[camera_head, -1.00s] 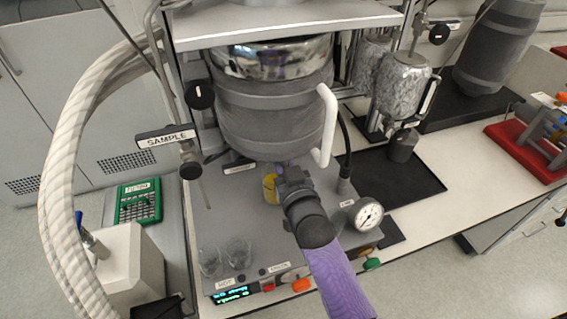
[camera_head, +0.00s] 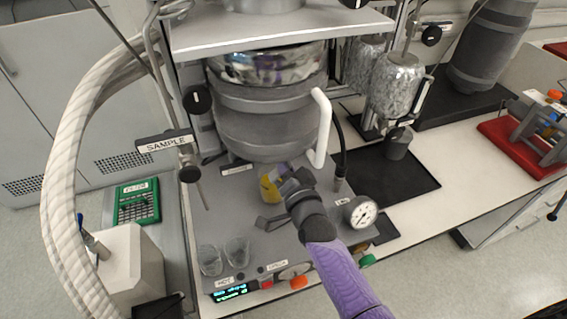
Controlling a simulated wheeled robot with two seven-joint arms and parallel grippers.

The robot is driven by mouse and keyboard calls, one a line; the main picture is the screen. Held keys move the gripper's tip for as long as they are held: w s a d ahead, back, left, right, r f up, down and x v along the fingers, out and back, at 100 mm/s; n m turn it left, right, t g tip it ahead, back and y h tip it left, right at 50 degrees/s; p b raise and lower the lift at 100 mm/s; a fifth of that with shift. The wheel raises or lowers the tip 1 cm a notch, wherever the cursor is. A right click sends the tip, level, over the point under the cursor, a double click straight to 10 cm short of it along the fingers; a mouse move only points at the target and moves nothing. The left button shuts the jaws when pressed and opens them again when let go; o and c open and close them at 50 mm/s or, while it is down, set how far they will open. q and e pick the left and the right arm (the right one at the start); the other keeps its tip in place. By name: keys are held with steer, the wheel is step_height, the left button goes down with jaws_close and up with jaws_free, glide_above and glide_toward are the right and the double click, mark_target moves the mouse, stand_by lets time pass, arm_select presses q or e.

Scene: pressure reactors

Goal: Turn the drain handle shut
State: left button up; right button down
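A grey-banded reactor vessel (camera_head: 262,128) with a shiny metal top hangs over a grey base unit (camera_head: 225,205). Below it is a small yellow part (camera_head: 269,190), partly covered by my gripper. I cannot tell for sure whether it is the drain handle; no handle shows clearly. My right gripper (camera_head: 280,200), on the purple arm, is under the vessel, beside the yellow part. A dark flat piece (camera_head: 273,222) sticks out to its left, perhaps a finger. My wrist hides the fingertips, so open or shut is unclear. My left gripper is out of view.
A white bent handle (camera_head: 321,128) hangs close above my wrist. A pressure gauge (camera_head: 361,212) stands at the right and two small glass beakers (camera_head: 236,252) at the front left. A SAMPLE-labelled arm (camera_head: 165,142) juts out at the left.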

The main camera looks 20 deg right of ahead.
steer(key=m, duration=0.4)
steer(key=shift+d+f+m+b, duration=0.2)
steer(key=shift+f+m+b, duration=0.1)
steer(key=shift+f+b, duration=0.05)
steer(key=shift+f+m+b, duration=0.15)
steer(key=shift+m+b, duration=0.1)
steer(key=shift+m, duration=0.75)
steer(key=shift+f+m+b, duration=0.1)
steer(key=shift+m+b, duration=0.1)
steer(key=shift+m, duration=0.8)
steer(key=c, duration=0.6)
jaws_free()
steer(key=s, duration=1)
steer(key=shift+d+p, duration=0.2)
steer(key=shift+p, duration=0.1)
